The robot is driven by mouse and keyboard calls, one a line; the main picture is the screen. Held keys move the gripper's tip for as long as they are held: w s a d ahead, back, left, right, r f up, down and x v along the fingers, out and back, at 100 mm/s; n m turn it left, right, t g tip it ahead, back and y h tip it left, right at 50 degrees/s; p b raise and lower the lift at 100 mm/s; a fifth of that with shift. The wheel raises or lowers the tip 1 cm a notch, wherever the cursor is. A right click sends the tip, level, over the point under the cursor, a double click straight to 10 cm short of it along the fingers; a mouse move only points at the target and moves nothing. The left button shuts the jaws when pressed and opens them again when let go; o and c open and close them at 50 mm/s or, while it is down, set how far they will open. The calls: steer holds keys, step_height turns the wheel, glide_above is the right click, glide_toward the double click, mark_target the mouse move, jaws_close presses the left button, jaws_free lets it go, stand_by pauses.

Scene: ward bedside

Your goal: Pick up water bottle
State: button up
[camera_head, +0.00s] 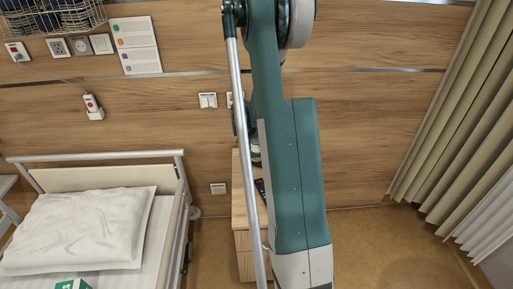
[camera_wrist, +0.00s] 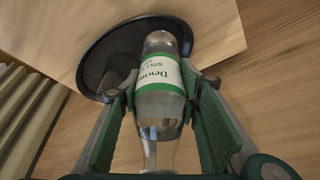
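The water bottle (camera_wrist: 160,76) is clear with a white and green label. In the wrist view it is upright over a round black tray (camera_wrist: 93,68), its neck towards the camera. My gripper (camera_wrist: 158,78) has one finger on each side of the bottle, and both pads appear to press against it around the label. The bottle's base is at the tray, and I cannot tell whether there is a gap beneath it. In the head view my arm hides most of the bottle's surroundings.
The wooden bedside cabinet (camera_head: 243,240) stands partly behind my arm, with a dark object (camera_head: 260,187) on top. A bed with a white pillow (camera_head: 80,228) is at left. A beige curtain (camera_head: 455,120) hangs at right, with open floor (camera_head: 385,245) before it.

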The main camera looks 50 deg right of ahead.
steer(key=shift+c, duration=1.1)
steer(key=shift+r, duration=0.2)
step_height(320, 180, up, 10)
steer(key=p, duration=0.2)
steer(key=shift+f, duration=0.2)
